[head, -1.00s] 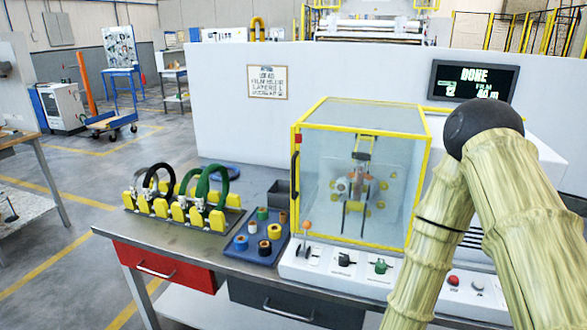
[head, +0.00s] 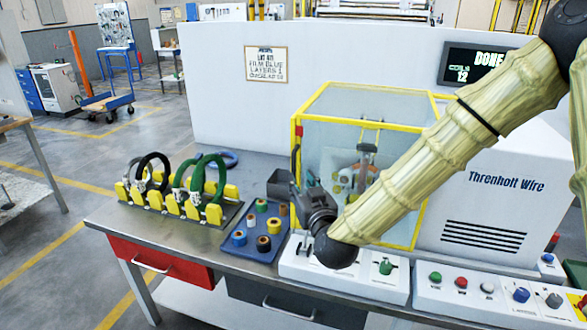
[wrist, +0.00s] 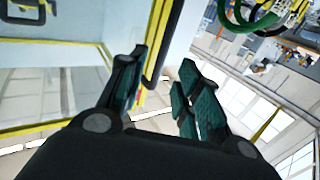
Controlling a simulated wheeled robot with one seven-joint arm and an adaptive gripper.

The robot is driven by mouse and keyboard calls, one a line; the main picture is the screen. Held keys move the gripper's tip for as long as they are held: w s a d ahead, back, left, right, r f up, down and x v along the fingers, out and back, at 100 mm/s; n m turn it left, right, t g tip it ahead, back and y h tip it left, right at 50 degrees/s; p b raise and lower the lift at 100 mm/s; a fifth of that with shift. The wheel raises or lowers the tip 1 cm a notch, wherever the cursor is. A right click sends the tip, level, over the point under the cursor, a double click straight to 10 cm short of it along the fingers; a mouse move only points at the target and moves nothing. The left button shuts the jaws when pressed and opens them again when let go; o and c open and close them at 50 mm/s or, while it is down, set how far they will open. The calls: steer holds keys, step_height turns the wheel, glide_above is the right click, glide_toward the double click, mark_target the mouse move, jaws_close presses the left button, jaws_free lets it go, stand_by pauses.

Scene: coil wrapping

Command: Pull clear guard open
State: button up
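The clear guard (head: 345,120) is a see-through box with yellow edges, and it looks closed over the wrapping machine. Its black handle (head: 296,160) is on the left front edge. In the wrist view the handle (wrist: 166,40) lies beyond and between my fingertips, along a yellow edge. My gripper (wrist: 162,68) is open, with its two dark green padded fingers apart. In the head view my gripper (head: 308,184) is just below and right of the handle, in front of the guard's left front edge. I cannot tell if a finger touches the handle.
A blue tray (head: 236,252) with several tape rolls and a rack (head: 187,213) of coils stand to the left. The control panel (head: 300,262) lies below. A screen (head: 471,66) reads DONE.

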mark_target(295, 172)
steer(key=p+x, duration=0.1)
steer(key=x, duration=0.6)
steer(key=shift+w+f+p, duration=0.1)
steer(key=shift+w+p, duration=0.1)
steer(key=shift+p, duration=0.15)
steer(key=shift+c, duration=0.2)
jaws_close()
